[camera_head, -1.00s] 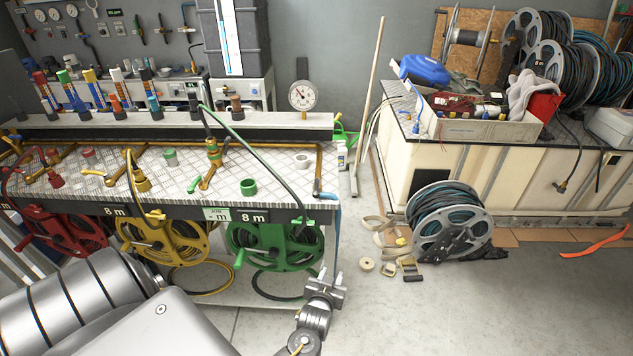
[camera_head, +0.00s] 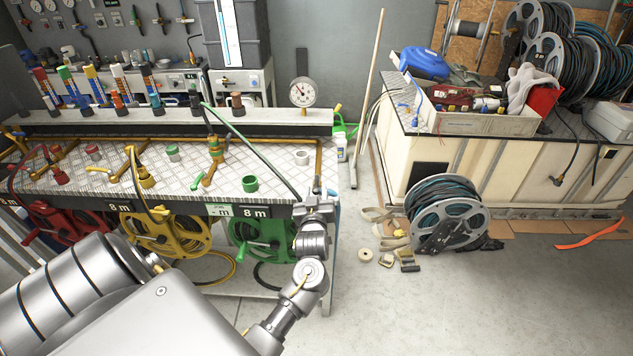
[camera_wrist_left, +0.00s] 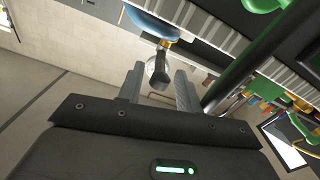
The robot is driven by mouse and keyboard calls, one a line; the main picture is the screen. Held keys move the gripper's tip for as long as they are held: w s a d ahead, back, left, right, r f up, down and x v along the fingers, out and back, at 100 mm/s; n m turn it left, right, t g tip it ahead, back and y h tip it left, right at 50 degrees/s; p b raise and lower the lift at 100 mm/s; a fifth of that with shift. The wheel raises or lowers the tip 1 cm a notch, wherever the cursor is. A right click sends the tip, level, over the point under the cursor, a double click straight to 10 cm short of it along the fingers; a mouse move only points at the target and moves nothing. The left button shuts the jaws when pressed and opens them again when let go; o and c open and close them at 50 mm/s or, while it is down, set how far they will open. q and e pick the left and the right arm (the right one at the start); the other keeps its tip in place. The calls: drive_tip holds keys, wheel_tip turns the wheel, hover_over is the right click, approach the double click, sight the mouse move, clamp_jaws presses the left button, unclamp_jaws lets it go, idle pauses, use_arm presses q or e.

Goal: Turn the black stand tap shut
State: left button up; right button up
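My left gripper (camera_head: 321,194) is at the front right corner of the bench (camera_head: 120,188), pointing away from me. I cannot tell for sure which fitting is the black stand tap. A dark-topped fitting (camera_head: 196,101) stands on the rear rail, well away from the gripper. The bench corner's blue tap is hidden behind my gripper. My right gripper is out of view.
A pressure gauge (camera_head: 302,92) stands on the rear rail's right end. A dark green hose (camera_head: 245,142) slants across the bench to its front right. A green reel (camera_head: 262,238) hangs below. A hose reel (camera_head: 446,212) stands on the floor, with free floor before it.

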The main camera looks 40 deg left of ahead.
sight(316, 182)
use_arm(q)
drive_tip(key=shift+p+x, duration=0.3)
drive_tip(key=shift+x, duration=1.85)
clamp_jaws()
